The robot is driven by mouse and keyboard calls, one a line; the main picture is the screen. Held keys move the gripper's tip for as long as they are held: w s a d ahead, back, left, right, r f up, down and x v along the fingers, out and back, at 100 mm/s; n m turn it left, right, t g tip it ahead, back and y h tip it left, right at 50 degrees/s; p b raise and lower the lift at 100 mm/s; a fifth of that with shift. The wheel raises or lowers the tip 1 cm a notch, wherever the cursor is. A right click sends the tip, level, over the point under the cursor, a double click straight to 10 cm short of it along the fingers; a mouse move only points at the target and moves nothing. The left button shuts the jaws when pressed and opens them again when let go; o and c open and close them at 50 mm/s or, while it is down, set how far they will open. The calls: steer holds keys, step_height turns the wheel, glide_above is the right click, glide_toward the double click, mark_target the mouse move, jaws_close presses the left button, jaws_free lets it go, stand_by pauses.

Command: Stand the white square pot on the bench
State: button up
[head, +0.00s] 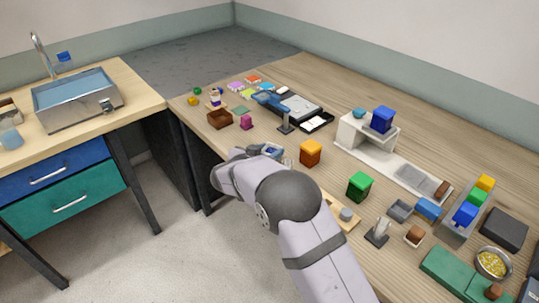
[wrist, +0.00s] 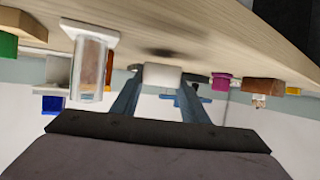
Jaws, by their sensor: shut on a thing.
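The white square pot (wrist: 161,76) sits between my two fingers in the wrist view, and my gripper (wrist: 165,90) is shut on it. That view looks along the underside-up bench, with the bench top (wrist: 215,40) across the upper part. A dark shadow lies on the bench just past the pot, and the pot looks close to the surface; I cannot tell whether it touches. In the head view my gripper (head: 270,151) is over the near edge of the bench (head: 320,85), and my arm mostly hides the pot there.
A clear glass cylinder (wrist: 91,68) stands close beside my gripper. An orange box (head: 310,153) and a green box (head: 360,186) stand to the right. A magenta block (head: 246,122) and a brown tray (head: 220,119) lie to the left. A dark post stand (head: 286,126) is behind.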

steer(key=shift+f, duration=0.75)
steer(key=shift+f, duration=0.15)
steer(key=o, duration=1.1)
steer(key=shift+a+r, duration=0.1)
steer(key=shift+r, duration=0.1)
steer(key=v, duration=1.2)
steer(key=shift+f+b, duration=0.15)
steer(key=shift+b, duration=0.25)
steer(key=shift+m, duration=0.3)
